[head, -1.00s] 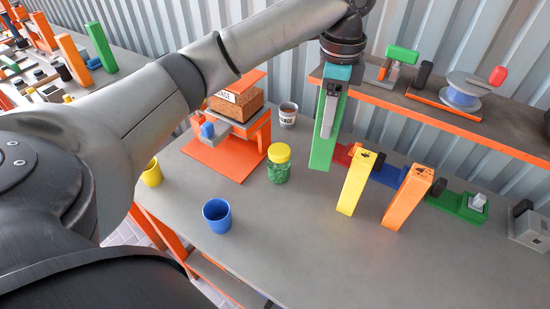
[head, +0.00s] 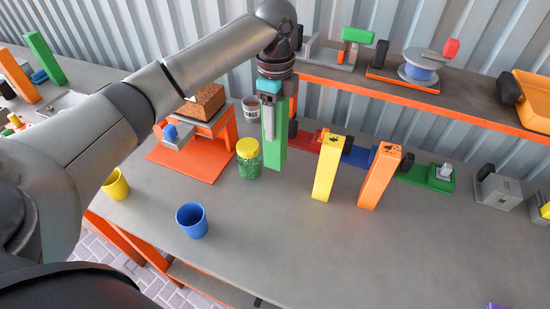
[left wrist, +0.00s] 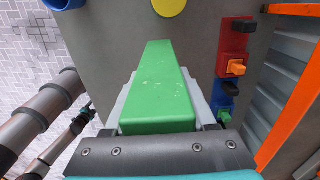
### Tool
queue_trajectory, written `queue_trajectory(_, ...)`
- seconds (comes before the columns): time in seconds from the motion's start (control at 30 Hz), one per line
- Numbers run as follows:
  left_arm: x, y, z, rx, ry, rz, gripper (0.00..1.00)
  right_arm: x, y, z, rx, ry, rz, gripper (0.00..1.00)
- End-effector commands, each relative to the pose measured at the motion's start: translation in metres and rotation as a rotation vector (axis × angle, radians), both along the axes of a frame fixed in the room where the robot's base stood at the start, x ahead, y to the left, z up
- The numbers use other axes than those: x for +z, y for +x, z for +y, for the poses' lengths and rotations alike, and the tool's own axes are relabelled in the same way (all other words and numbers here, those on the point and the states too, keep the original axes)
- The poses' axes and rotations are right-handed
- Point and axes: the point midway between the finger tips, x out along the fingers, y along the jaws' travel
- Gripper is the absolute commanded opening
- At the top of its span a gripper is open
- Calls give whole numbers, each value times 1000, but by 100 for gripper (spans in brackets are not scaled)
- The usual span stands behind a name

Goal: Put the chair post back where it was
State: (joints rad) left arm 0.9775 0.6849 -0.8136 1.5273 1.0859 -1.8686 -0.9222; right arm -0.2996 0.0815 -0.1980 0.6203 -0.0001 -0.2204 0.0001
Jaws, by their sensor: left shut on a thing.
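My left gripper (head: 271,100) is shut on a green post (head: 275,145) and holds it near upright, long end down. The post is just right of a jar with a yellow lid (head: 248,161) and left of the yellow post. I cannot tell whether its lower end touches the table. In the left wrist view the green post (left wrist: 160,90) fills the space between the fingers. A yellow post (head: 327,167) and an orange post (head: 379,177) stand at the front of the row of coloured bases. My right gripper is not in view.
A red base (head: 306,141), a blue base (head: 361,157) and a green base (head: 428,178) line up toward the wall. An orange stand (head: 195,160), a blue cup (head: 192,220) and a yellow cup (head: 116,184) are left. A shelf (head: 430,97) runs behind.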

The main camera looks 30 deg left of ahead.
Motion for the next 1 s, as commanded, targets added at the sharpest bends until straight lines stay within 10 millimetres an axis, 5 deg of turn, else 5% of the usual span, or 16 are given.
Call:
queue_trajectory(0.13, -32, 0, 0, 2, -1, 0, 0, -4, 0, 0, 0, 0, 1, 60)
queue_trajectory(0.37, -50, 1, 0, 2, 0, -2, 0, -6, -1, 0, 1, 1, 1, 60)
queue_trajectory(0.63, -94, 0, 0, 3, 0, -1, 0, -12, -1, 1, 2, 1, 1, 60)
queue_trajectory(1.0, -103, 1, 0, 1, 0, -4, 0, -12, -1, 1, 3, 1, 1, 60)
